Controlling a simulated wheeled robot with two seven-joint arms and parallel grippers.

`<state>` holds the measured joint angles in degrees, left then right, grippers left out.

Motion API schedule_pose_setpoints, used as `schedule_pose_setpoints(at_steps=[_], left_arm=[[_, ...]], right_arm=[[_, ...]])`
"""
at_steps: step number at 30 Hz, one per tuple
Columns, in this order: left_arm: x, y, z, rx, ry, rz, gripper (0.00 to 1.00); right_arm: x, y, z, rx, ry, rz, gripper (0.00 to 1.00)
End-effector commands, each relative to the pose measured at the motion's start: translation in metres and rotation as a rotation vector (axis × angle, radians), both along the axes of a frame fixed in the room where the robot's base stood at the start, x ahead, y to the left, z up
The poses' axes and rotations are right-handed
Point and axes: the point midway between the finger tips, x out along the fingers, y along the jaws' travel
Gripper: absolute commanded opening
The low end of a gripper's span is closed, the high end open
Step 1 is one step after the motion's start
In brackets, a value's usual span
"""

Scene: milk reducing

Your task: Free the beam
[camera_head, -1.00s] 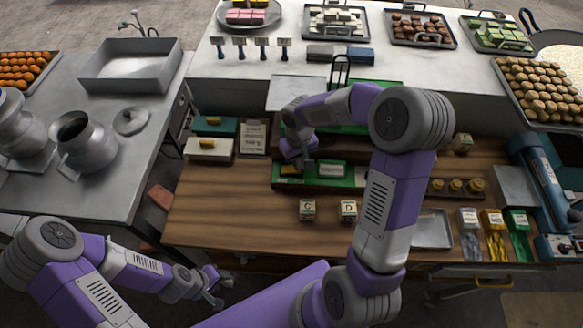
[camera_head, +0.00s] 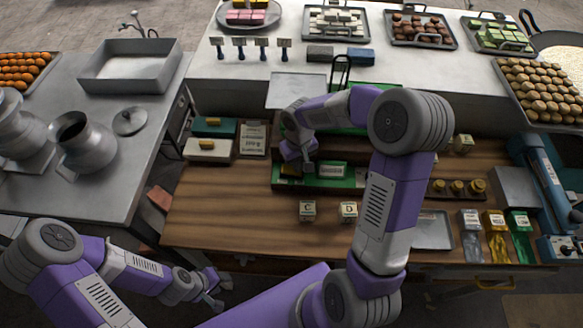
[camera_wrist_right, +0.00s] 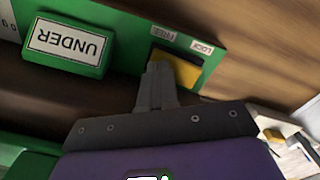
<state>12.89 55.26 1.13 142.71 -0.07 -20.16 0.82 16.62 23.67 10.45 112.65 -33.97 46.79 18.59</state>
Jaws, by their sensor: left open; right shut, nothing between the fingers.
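A green panel (camera_head: 345,183) stands at the middle of the wooden bench. In the right wrist view, a yellow slider (camera_wrist_right: 182,68) sits in it below small FREE and LOCK labels. My left gripper (camera_head: 218,298) is open and empty, low in front of the bench. My right arm hides much behind the panel.
Blocks marked C (camera_head: 307,210) and D (camera_head: 348,211) stand in front of the panel. Several brass weights (camera_head: 457,188) sit to its right. A teal box (camera_head: 213,127) and a white box (camera_head: 208,150) lie left. The bench's front left is clear.

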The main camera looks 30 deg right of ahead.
Motion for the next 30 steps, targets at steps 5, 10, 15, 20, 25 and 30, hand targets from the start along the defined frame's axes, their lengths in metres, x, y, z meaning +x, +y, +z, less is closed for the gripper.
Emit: schedule_pose_setpoints(at_steps=[5,10,15,20,25,30], left_arm=[[0.000,0.000,0.013,0.000,0.000,0.000,0.43],[0.000,0.000,0.023,0.000,0.000,0.000,0.43],[0.000,0.000,0.032,0.000,0.000,0.000,0.43],[0.000,0.000,0.041,0.000,0.000,0.000,0.43],[0.000,0.000,0.048,0.000,0.000,0.000,0.43],[0.000,0.000,0.047,0.000,0.000,0.000,0.43]], right_arm=[[0.000,0.000,0.017,0.000,-0.001,-0.001,0.00],[0.000,0.000,0.031,-0.001,-0.002,0.000,0.00],[0.001,0.000,0.045,-0.001,-0.002,0.000,0.00],[0.000,0.000,0.057,-0.001,-0.001,-0.001,0.00],[0.000,0.000,0.067,-0.001,-0.001,-0.001,0.00],[0.000,0.000,0.066,-0.001,0.000,-0.001,0.00]])
